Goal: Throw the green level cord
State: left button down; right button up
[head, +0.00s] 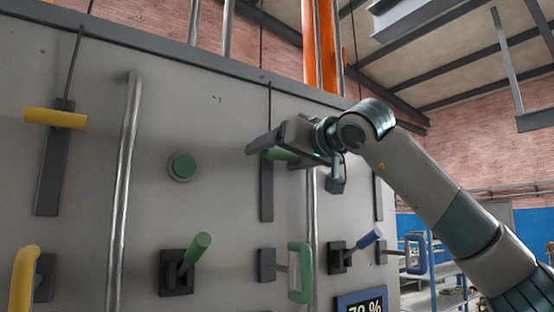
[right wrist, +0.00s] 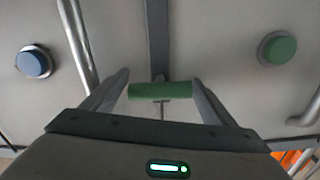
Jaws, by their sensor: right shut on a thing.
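The green level cord has a short green crossbar handle (head: 278,154) hanging in front of a dark vertical plate (head: 266,195) on the grey panel. A thin line runs up from it. My right gripper (head: 268,149) is at the handle, shut on it and partly hiding it in the head view. In the right wrist view the green handle (right wrist: 160,90) lies crosswise between the two fingers, one at each end. My left gripper is not in view.
A yellow cord handle (head: 55,118) hangs at left. A green button (head: 181,167), green lever (head: 197,250), green loop handle (head: 300,272), blue lever (head: 366,240) and blue loop handle (head: 415,252) stick out from the panel. A vertical metal pipe (head: 125,180) stands left.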

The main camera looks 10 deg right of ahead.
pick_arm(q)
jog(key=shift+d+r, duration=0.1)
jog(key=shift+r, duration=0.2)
pick_arm(e)
jog(key=shift+s+d+r, duration=0.1)
jog(key=shift+r, duration=0.35)
jog(key=o, duration=1.5)
jog(key=shift+c, duration=0.2)
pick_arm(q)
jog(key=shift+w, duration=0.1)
pick_arm(e)
jog(key=shift+f, duration=0.1)
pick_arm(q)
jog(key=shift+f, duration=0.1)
pick_arm(e)
jog(key=shift+s+d+f+b, duration=0.15)
jog(key=shift+s+b, duration=0.2)
pick_arm(q)
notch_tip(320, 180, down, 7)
jog(key=b, duration=0.6)
pick_arm(e)
jog(key=v, duration=1.6)
jog(key=shift+s, duration=0.25)
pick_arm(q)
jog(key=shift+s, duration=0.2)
